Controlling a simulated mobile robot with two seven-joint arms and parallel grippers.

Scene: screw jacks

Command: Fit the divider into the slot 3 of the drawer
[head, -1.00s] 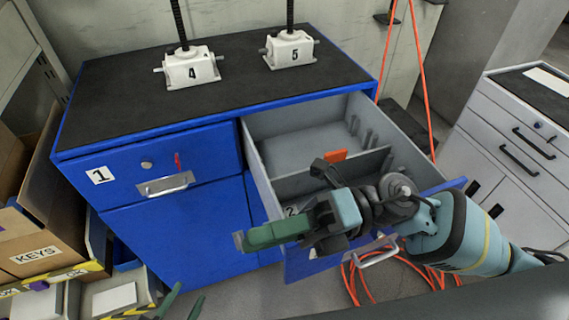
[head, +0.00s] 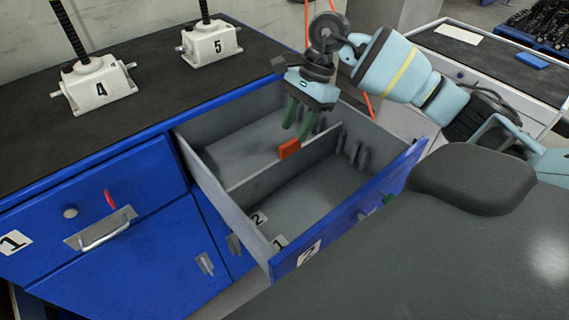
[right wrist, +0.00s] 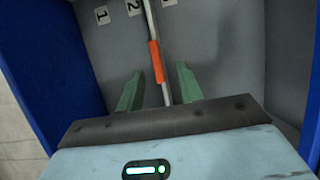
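The divider (head: 262,168) is a thin grey plate with an orange tab (head: 289,149), standing upright across the open drawer (head: 222,200). Its far end in the right wrist view lies beside label 2 (right wrist: 134,7), on the side away from label 1 (right wrist: 101,15). Which slot it is in, or whether it is fully seated, I cannot tell. My right gripper (head: 298,122) is open above the divider. In the right wrist view its green fingers (right wrist: 157,90) stand apart on either side of the plate, near the orange tab. A small green piece near the drawer front may be my left gripper, mostly hidden.
Slot ribs (head: 358,155) line the drawer's right wall. Screw jacks 4 (head: 97,88) and 5 (head: 211,42) stand on the cabinet's dark top. A grey cabinet (head: 470,45) stands behind my right arm. Both drawer compartments look otherwise empty.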

